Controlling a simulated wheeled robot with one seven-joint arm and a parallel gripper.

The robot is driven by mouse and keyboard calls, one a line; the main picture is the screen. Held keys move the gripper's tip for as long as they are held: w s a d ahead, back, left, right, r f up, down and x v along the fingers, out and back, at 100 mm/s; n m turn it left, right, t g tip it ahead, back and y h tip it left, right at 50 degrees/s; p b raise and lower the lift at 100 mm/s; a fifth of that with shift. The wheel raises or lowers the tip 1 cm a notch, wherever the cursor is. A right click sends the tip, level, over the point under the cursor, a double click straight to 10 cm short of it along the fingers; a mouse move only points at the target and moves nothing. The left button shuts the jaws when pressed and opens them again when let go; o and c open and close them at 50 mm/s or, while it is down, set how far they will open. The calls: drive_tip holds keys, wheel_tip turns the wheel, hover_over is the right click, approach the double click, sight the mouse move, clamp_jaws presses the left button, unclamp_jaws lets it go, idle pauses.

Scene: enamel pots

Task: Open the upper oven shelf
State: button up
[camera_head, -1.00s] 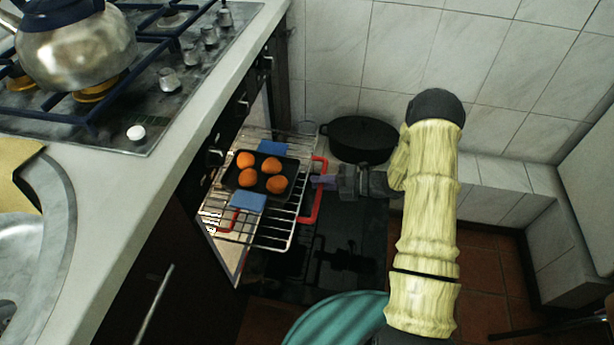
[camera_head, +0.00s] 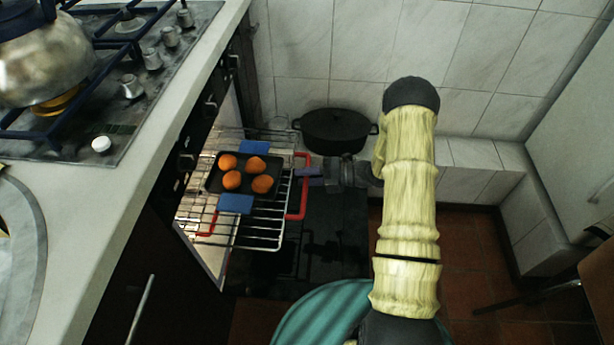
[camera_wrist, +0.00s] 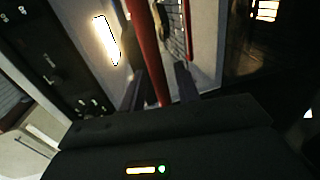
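The upper oven shelf is a wire rack (camera_head: 262,238) standing out from the oven at counter side, with a red handle (camera_head: 304,200) along its outer edge. A dark baking tray (camera_head: 246,186) with several orange-brown buns and blue grips lies on it. My gripper (camera_head: 308,172) reaches the handle from the right. In the wrist view, the red handle bar (camera_wrist: 147,40) runs between the two fingers of my gripper (camera_wrist: 161,82). The fingers look closed about the bar, though close contact is hard to make out there. The shelf's inner end is hidden under the counter.
A black pot (camera_head: 338,132) stands behind the shelf by the tiled wall. A stove with a kettle (camera_head: 45,62) sits on the white counter (camera_head: 110,205) at left. A teal rounded object (camera_head: 318,312) is at the bottom.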

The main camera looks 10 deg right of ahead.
drive_tip(key=shift+d, duration=0.1)
drive_tip(key=p+v, duration=0.3)
drive_tip(key=v, duration=1.4)
drive_tip(key=shift+p, duration=0.35)
drive_tip(key=shift+s+d, duration=0.1)
